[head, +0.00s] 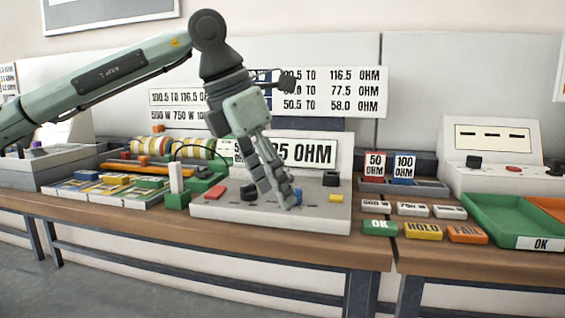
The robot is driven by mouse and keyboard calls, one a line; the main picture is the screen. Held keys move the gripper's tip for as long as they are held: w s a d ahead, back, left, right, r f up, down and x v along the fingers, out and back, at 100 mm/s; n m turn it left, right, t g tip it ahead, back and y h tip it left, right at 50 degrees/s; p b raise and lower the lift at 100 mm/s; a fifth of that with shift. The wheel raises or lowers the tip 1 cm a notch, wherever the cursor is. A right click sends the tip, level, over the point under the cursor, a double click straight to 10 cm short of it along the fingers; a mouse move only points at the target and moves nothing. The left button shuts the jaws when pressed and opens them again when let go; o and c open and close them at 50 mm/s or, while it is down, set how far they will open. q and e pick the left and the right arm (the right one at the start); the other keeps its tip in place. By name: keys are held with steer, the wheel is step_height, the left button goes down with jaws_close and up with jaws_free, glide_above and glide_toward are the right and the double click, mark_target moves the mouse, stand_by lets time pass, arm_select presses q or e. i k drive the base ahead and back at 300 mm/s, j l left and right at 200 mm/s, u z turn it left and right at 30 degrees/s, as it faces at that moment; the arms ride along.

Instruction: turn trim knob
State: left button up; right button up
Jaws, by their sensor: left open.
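A white control panel (240,212) with several small coloured parts sits at the front of the wooden bench. A red part (224,173) and a black knob (249,192) are on its left half. A blue part (298,195), a black knob (331,178) and a yellow part (336,198) are on its right half. Which one is the trim knob I cannot tell. My left gripper (284,203) points down over the middle of the panel, open, its fingertips close beside the blue part. Whether they touch it I cannot tell. The fingers hide part of the panel. My right gripper is out of view.
A green block with a white post (176,178) stands just left of the panel. OK (379,227), HOLD (422,230) and FAIL (466,233) blocks lie right of it. A green tray (513,215) and a white meter box (490,165) are further right. A resistance sign (320,152) stands behind.

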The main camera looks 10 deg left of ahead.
mark_target(291, 179)
steer(key=i+j, duration=0.2)
steer(key=i, duration=0.3)
steer(key=i+j, duration=0.2)
steer(key=i, duration=0.3)
